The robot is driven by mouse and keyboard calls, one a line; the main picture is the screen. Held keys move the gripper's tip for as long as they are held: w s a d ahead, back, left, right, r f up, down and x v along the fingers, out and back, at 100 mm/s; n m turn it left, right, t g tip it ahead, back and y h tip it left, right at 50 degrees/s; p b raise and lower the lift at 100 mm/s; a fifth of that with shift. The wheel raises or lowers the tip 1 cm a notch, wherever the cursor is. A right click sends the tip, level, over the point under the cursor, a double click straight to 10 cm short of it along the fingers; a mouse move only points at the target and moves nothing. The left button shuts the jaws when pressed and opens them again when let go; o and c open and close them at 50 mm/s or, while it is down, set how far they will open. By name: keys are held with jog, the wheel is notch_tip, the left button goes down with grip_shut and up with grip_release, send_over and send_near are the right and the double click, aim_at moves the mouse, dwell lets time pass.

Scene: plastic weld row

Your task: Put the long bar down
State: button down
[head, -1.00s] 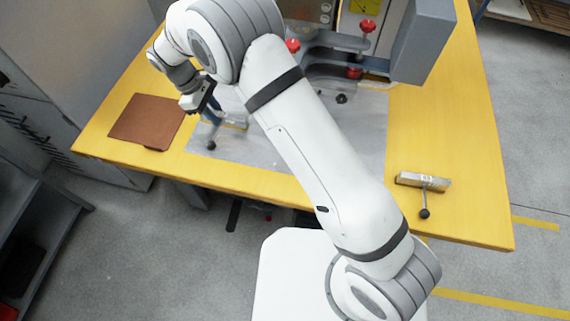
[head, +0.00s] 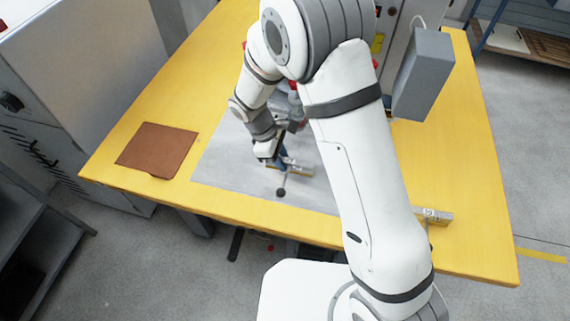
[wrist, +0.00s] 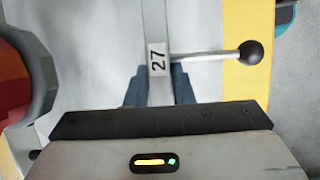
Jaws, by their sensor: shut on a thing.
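My gripper (head: 283,162) is shut on a grey metal bar (head: 303,171) over the front part of the grey sheet. In the wrist view my gripper's blue fingers (wrist: 158,88) stand on both sides of this bar (wrist: 156,25), which carries the label 27. A thin rod with a black ball (wrist: 250,52) sticks out from it sideways; the ball also shows in the head view (head: 281,192), toward the front edge. I cannot tell whether the bar touches the sheet. A second bar (head: 436,216) lies at the table's front right, partly hidden by my arm.
The yellow table (head: 465,150) carries the grey sheet (head: 222,160) and a brown mat (head: 157,149) at left. A grey box-shaped machine part (head: 423,75) stands behind. A red part (wrist: 15,75) is close at left in the wrist view. The table's right side is mostly clear.

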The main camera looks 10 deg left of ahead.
jog(key=shift+f, duration=1.75)
jog(key=shift+f, duration=0.15)
jog(key=c, duration=1.3)
grip_release()
jog(key=shift+o, duration=0.2)
jog(key=v, duration=1.2)
